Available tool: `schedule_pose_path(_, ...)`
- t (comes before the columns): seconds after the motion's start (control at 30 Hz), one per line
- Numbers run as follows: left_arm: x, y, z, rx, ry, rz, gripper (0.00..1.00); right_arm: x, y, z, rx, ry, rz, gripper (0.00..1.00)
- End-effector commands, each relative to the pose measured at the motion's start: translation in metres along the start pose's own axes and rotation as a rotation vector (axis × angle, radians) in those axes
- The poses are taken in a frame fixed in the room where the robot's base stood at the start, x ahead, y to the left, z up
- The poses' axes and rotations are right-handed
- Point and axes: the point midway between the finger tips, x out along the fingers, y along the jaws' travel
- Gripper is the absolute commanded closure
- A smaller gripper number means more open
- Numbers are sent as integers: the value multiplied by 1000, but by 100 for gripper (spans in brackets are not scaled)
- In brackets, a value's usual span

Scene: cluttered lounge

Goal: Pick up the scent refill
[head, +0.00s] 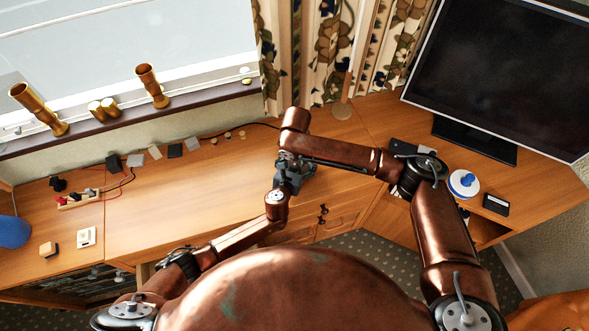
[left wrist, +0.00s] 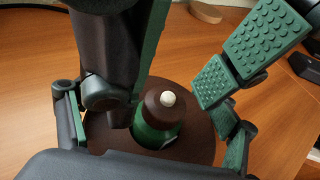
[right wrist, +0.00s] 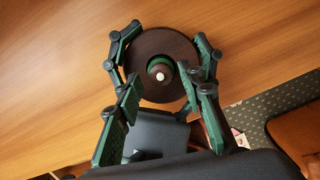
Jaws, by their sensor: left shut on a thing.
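The scent refill (left wrist: 160,110) seems to be the small green bottle with a brown cap and white tip. It sits in the middle of a round dark brown holder (left wrist: 195,140); both also show in the right wrist view, the refill (right wrist: 160,70) inside the holder (right wrist: 148,47). In the head view both grippers meet above the desk and hide the refill.
The wooden desk (head: 200,205) is mostly clear below the window. A monitor (head: 500,70) stands at the right. A blue and white round item (head: 463,183) and a dark box (head: 496,204) lie near it. A power strip (head: 78,200) with cables lies at the left.

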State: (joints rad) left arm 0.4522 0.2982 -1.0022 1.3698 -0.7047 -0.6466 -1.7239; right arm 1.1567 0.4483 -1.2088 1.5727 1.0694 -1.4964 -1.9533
Motion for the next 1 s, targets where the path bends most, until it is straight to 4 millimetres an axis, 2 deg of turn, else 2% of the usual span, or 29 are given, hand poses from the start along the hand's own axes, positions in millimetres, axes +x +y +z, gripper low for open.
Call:
schedule_pose_path(0.1, 0, 1, -3, -2, 4, 2, 61, 20, -1, -2, 2, 3, -1, 64)
schedule_pose_path(0.2, 0, 1, -3, -2, 4, 2, 61, 29, -1, -1, 1, 1, 0, 64)
schedule_pose_path(0.4, 0, 1, -3, -2, 4, 2, 61, 30, -1, -1, 1, 1, 0, 64)
schedule_pose_path(0.9, 0, 1, -3, -2, 5, 2, 61, 29, -1, -1, 1, 1, 0, 98)
schedule_pose_path(1.0, 0, 1, -3, -2, 5, 2, 61, 29, -1, -1, 1, 0, 0, 98)
